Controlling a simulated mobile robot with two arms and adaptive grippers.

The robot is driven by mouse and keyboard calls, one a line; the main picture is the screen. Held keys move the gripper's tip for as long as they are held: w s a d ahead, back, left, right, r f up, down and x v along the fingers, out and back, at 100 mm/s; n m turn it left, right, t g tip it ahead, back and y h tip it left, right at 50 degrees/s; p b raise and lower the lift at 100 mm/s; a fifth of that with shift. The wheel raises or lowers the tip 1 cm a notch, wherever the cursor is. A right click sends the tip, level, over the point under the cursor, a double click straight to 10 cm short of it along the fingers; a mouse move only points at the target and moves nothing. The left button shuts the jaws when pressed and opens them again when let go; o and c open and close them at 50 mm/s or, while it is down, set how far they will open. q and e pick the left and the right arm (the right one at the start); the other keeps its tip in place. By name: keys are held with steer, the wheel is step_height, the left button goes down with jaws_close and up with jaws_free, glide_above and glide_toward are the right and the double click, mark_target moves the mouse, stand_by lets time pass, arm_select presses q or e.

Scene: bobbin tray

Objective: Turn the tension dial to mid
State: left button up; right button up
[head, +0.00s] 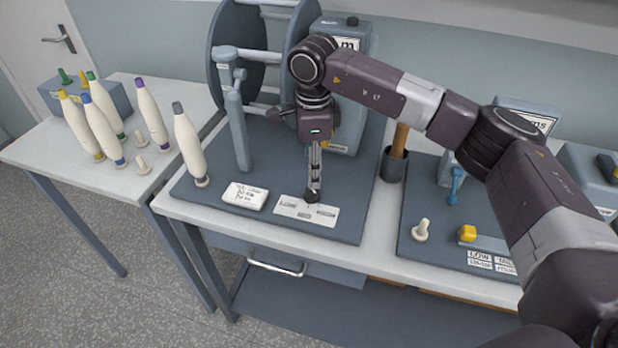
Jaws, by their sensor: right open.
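My right gripper (314,188) points down over a pale label plate (322,221) at the front of the left machine's blue-grey base. It is open; its fingers look close together from this angle. A small dark round piece at the fingertips could be the tension dial or the fingertips themselves; I cannot tell. Contact between gripper and plate is unclear. My left gripper is out of view.
A grey post (238,125) and large reel (236,55) stand behind. A cream bobbin (188,143) stands at the base's left. A yellow knob (467,233) sits on the right base. Several bobbins stand on the left table (40,149).

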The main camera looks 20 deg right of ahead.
mark_target(313, 191)
steer(key=f, duration=0.2)
steer(key=f+p, duration=0.1)
steer(key=f, duration=0.1)
steer(key=shift+s, duration=0.25)
steer(key=shift+w+f+p, duration=0.3)
steer(key=shift+f, duration=0.85)
steer(key=c, duration=0.8)
jaws_close()
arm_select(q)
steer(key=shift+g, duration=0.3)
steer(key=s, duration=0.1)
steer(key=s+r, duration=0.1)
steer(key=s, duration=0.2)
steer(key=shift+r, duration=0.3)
